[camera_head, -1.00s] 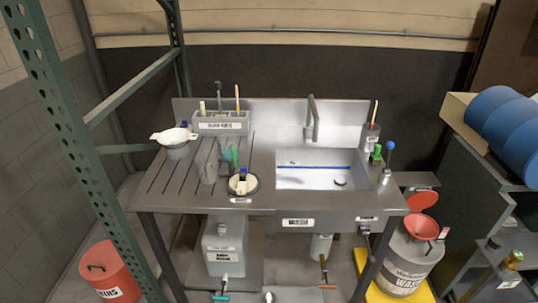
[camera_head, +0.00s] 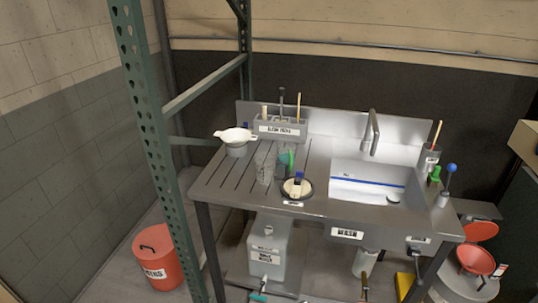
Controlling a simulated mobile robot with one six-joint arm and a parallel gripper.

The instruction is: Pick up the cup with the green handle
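A small green upright piece (camera_head: 291,158), which looks like the handle of a cup, stands on the slotted drainboard (camera_head: 222,178) left of the sink. The cup body (camera_head: 283,165) next to it looks dark teal and is hard to make out. Clear cup-like vessels (camera_head: 265,166) stand just left of it and partly overlap it. A round dark-rimmed dish (camera_head: 297,189) with a blue-topped item stands in front. My gripper is not in view.
A white strainer on a grey pot (camera_head: 236,140) stands at the drainboard's back left. A tool caddy (camera_head: 280,130) is behind. The sink basin (camera_head: 368,186) and faucet (camera_head: 374,130) are right. A green rack post (camera_head: 155,150) rises at the left, near a red bin (camera_head: 158,260).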

